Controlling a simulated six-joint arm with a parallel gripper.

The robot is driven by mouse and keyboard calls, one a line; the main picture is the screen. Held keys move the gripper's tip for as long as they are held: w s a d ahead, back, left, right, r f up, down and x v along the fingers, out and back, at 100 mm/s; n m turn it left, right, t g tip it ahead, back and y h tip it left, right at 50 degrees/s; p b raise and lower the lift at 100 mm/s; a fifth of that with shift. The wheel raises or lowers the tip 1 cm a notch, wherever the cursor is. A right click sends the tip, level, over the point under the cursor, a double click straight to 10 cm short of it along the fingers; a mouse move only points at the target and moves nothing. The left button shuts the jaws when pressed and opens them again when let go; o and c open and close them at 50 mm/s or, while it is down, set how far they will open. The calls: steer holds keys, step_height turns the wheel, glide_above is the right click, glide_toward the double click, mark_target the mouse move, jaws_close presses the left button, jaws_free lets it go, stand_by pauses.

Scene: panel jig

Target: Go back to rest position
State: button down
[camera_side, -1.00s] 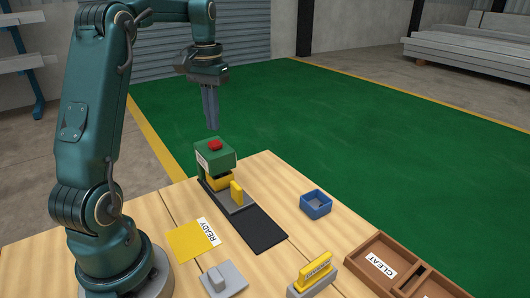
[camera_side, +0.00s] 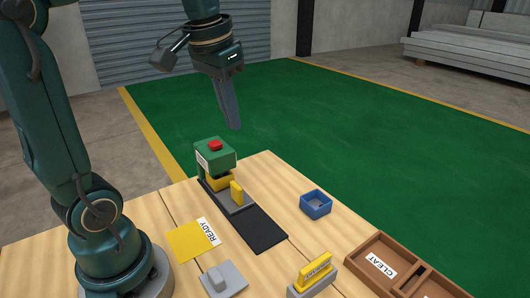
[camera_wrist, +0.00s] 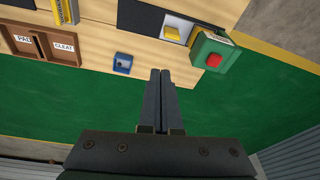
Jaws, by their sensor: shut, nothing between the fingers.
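My gripper (camera_side: 234,127) is shut and empty, high in the air above the far edge of the table. In the wrist view its two fingers (camera_wrist: 159,72) lie together and point toward the table edge. In the side view it hangs above and a little right of the green block with a red button (camera_side: 215,155), clear of it. The green block also shows in the wrist view (camera_wrist: 212,50), to the right of the fingertips.
A yellow piece (camera_side: 237,193) stands on a grey plate on the black strip (camera_side: 262,233). On the wooden table are a blue open box (camera_side: 316,204), a yellow READY card (camera_side: 187,243), a grey block (camera_side: 215,280), a yellow labelled piece (camera_side: 316,269) and a brown compartment tray (camera_side: 362,254).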

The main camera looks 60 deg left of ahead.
steer(key=s+d+f+m+t+h, duration=0.1)
steer(key=s+d+f+m+t, duration=0.1)
steer(key=s+d+f, duration=0.4)
steer(key=shift+s+d+f+t, duration=0.35)
steer(key=shift+s+d+t, duration=0.15)
steer(key=shift+s+d, duration=0.6)
